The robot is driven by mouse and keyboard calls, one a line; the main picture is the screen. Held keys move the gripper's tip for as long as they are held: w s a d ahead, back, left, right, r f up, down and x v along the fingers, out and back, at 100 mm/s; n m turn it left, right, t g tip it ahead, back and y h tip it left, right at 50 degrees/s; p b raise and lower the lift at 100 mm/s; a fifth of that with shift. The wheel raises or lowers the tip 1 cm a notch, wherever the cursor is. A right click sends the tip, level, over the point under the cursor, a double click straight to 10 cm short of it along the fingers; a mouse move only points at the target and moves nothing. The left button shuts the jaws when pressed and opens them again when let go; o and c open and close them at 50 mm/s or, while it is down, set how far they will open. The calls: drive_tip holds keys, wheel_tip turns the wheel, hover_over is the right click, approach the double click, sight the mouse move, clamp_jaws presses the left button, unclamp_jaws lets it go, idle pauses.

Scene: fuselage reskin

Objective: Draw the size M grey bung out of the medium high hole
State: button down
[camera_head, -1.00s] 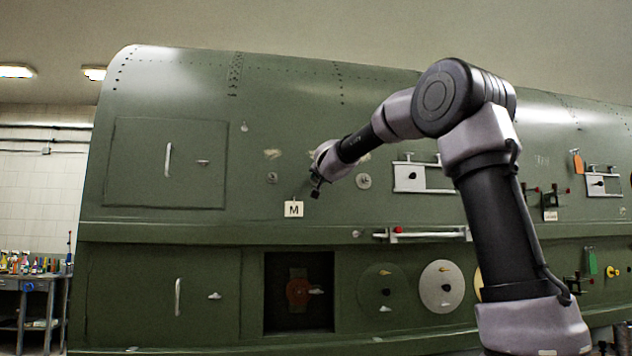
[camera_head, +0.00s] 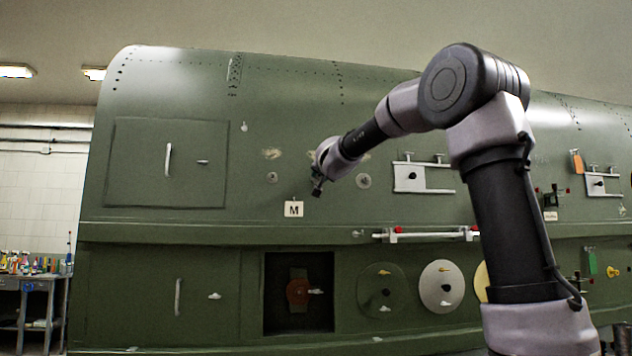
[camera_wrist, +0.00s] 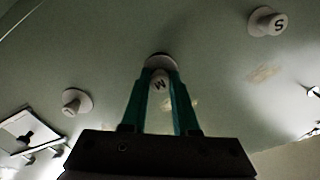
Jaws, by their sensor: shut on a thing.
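The grey bung marked M (camera_wrist: 160,84) sits between the two teal fingers of my gripper (camera_wrist: 162,80) in the wrist view. The fingers are shut on its knob, and its round pale flange shows just beyond them. A dark edge shows along the flange's far side; I cannot tell whether the bung is seated or partly out, and the hole is hidden behind it. In the head view my gripper (camera_head: 317,188) is at the green fuselage panel (camera_head: 330,120), right of and above a white plate marked M (camera_head: 293,209). The bung is hidden there.
A bung marked S (camera_wrist: 268,21) and another pale bung (camera_wrist: 77,101) stand either side in the wrist view. A white bracket (camera_wrist: 25,130) lies at lower left. In the head view, a red-ended rail (camera_head: 425,235) and a dark recess (camera_head: 299,292) lie below.

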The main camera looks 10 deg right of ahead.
sight(319, 176)
drive_tip(key=shift+s, duration=0.2)
drive_tip(key=s, duration=0.3)
idle(0.3)
drive_tip(key=shift+a, duration=0.1)
idle(0.4)
